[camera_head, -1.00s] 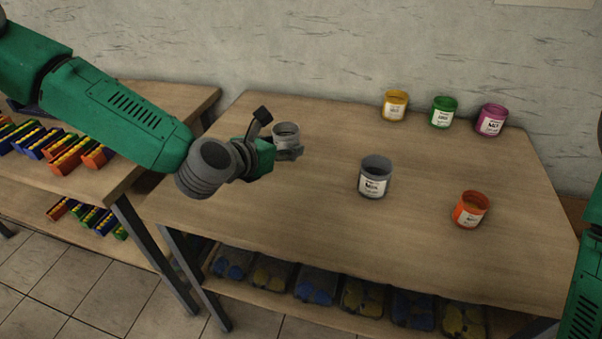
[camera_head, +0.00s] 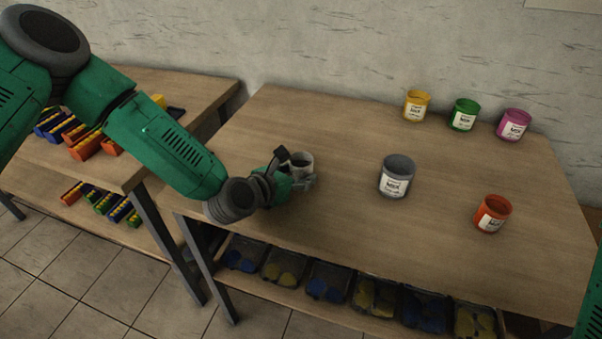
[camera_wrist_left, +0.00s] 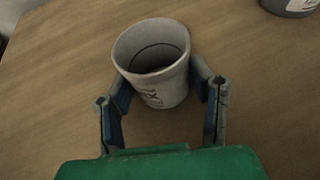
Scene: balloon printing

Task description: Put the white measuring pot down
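The white measuring pot (camera_head: 301,161) is over the left part of the wooden table in the head view. In the left wrist view the pot (camera_wrist_left: 164,92) shows its open rim and dark lettering on its side. My left gripper (camera_head: 303,182) has one finger on each side of the pot, and both appear to touch it. In the left wrist view the gripper (camera_wrist_left: 163,82) is shut on the pot, with the far fingertips partly hidden. I cannot tell whether the pot's base touches the table. My right gripper is out of view.
On the table (camera_head: 330,215) stand a grey pot (camera_head: 395,178) and an orange pot (camera_head: 491,214). Yellow (camera_head: 416,107), green (camera_head: 463,115) and magenta (camera_head: 513,125) pots stand at the back. The wood between the white and grey pots is clear.

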